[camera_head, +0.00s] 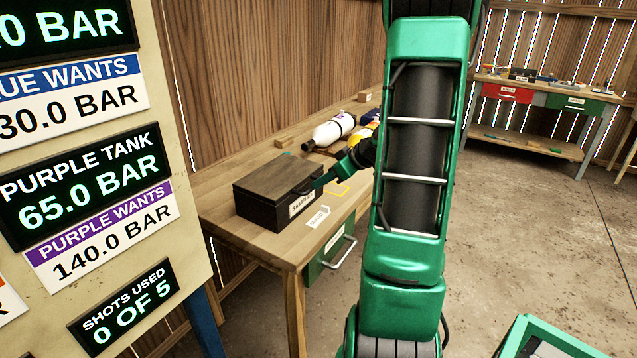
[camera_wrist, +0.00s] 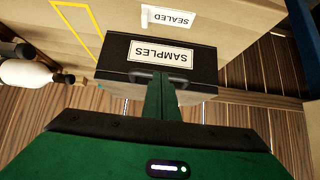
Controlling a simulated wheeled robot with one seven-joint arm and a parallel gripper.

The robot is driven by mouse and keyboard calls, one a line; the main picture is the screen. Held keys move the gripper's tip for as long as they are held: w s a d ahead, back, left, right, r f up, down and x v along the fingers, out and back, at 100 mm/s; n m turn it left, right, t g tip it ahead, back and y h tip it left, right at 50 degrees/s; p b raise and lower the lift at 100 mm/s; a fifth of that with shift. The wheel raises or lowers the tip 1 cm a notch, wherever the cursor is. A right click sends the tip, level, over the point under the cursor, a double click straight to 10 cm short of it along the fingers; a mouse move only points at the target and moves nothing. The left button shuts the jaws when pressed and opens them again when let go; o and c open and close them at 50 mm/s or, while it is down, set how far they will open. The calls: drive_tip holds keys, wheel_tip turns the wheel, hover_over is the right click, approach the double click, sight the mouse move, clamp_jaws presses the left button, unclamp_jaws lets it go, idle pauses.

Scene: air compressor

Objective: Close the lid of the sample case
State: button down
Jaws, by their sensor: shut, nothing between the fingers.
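The sample case (camera_head: 262,212) is a dark box with a white SAMPLES label, standing on the wooden bench. Its lid (camera_head: 277,176) looks down flat on the box; I cannot make out any gap. In the wrist view the case's labelled front (camera_wrist: 125,62) shows upside down, with a handle (camera_wrist: 140,76) beside my fingers. My gripper (camera_head: 318,183) is at the front right edge of the case, fingers shut and empty. The fingers (camera_wrist: 161,100) overlap the case's edge in the wrist view; I cannot tell whether they touch it.
The bench (camera_head: 235,235) carries a white SEALED label (camera_head: 318,217) in front of the case and a yellow outline to its right. A white bottle (camera_head: 333,130) lies farther back. A display board (camera_head: 95,180) stands close on the left.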

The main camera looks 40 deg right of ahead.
drive_tip(key=v, duration=1.3)
drive_tip(key=shift+w+r, duration=0.25)
drive_tip(key=shift+w, duration=0.05)
drive_tip(key=s+a+f+m+g, duration=0.1)
drive_tip(key=a+f+m+g, duration=0.15)
drive_tip(key=a, duration=0.55)
drive_tip(key=s+a+f+m+g+h, duration=0.1)
drive_tip(key=s+a+m+g, duration=0.2)
drive_tip(key=s+a, duration=0.3)
drive_tip(key=s+a+f+m+g+h, duration=0.1)
drive_tip(key=s+a, duration=0.4)
drive_tip(key=s, duration=0.6)
drive_tip(key=f+m+g, duration=0.1)
drive_tip(key=m+g, duration=0.1)
drive_tip(key=shift+a+f+m+g, duration=0.25)
drive_tip(key=shift+a+m+g, duration=0.1)
drive_tip(key=shift+a, duration=0.05)
drive_tip(key=shift+s, duration=0.1)
